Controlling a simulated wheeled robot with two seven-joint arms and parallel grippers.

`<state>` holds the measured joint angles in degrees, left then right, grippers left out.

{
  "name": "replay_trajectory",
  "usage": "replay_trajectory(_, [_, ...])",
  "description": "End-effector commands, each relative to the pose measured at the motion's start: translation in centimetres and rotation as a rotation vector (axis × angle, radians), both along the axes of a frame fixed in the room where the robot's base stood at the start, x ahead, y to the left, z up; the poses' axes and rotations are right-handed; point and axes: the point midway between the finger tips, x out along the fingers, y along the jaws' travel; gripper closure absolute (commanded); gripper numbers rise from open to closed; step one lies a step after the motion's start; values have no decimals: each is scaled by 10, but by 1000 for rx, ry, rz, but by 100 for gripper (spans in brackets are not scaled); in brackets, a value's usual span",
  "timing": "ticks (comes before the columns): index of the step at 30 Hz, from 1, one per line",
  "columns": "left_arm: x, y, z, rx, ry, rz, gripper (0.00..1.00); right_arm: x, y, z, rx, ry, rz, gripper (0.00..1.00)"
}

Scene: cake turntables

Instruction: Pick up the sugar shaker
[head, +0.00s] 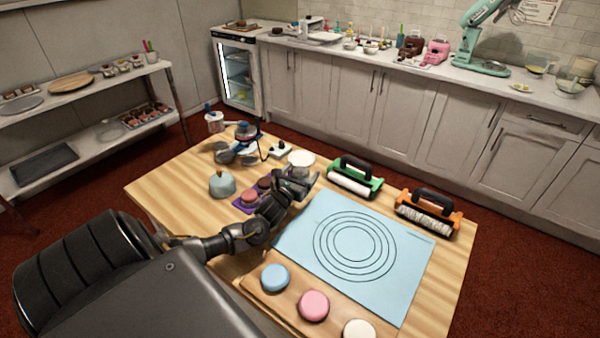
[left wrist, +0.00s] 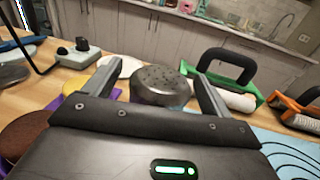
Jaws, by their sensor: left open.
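The sugar shaker (left wrist: 162,84) has a dark grey metal top pierced with small holes. In the left wrist view it stands between the two fingers of my left gripper (left wrist: 155,70), with a gap on the left side and the right finger close to it. I cannot tell whether that finger touches it. In the head view my left gripper (head: 302,178) is over the worktable, beyond the blue mat's far left corner, and hides most of the shaker. The shaker's lower body is hidden behind the gripper in the left wrist view. My right gripper is not in view.
A white round dish (head: 301,158) is just behind the gripper. A green-framed roller (head: 355,178) and an orange one (head: 428,212) stand to the right. A purple tray (head: 244,205) with cakes is left. The blue mat (head: 390,290) is bare.

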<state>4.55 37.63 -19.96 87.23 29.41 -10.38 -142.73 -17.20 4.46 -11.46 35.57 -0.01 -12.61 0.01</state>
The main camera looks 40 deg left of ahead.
Motion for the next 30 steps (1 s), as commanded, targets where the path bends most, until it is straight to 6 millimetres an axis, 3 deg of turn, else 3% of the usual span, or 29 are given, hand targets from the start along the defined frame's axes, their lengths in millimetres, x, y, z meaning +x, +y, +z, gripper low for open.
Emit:
replay_trajectory(3, [11,3,-3,0,0,1,16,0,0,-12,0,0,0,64])
replay_trajectory(11, [13,3,-1,-1,2,0,16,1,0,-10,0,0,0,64])
replay_trajectory(24, [13,3,-1,-1,2,0,72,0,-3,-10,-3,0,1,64])
replay_trajectory(30, [13,3,0,-1,0,0,72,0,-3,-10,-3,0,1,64])
